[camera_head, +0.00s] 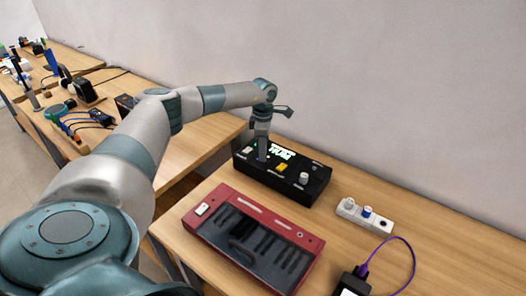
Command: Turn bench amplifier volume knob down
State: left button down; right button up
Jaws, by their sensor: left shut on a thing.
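A black box with a lit green display (280,175), which looks like the bench amplifier, stands on the wooden table near the wall. Its top carries a pale button at the left, a yellow button in the middle and a light grey knob (304,179) at the right. My left gripper (263,156) points down onto the left part of the box, beside the display. It is shut on a small part there, which the fingers hide; I cannot tell whether it is the volume knob. My right gripper is out of view.
A red keyboard unit (205,228) lies in front of the box. A black device with a purple cable (351,286) is at the front edge. Other benches with tools and cables stand at the far left.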

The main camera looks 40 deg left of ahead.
pick_arm(q)
jog(key=n, duration=1.1)
jog(key=shift+r+n, duration=0.1)
jog(key=shift+n, duration=0.2)
jog(key=n, duration=0.3)
jog(key=shift+w+n, duration=0.1)
jog(key=shift+n, duration=0.3)
jog(key=n+p, duration=0.1)
jog(key=n, duration=0.2)
jog(key=shift+n, duration=0.3)
jog(key=n, duration=0.3)
jog(key=shift+r+n+p, duration=0.1)
jog(key=shift+n+p, duration=0.2)
jog(key=shift+p, duration=0.1)
jog(key=n+p, duration=0.1)
jog(key=n, duration=0.2)
jog(key=shift+n, duration=0.3)
jog(key=shift+n+p, duration=0.7)
jog(key=shift+n, duration=1)
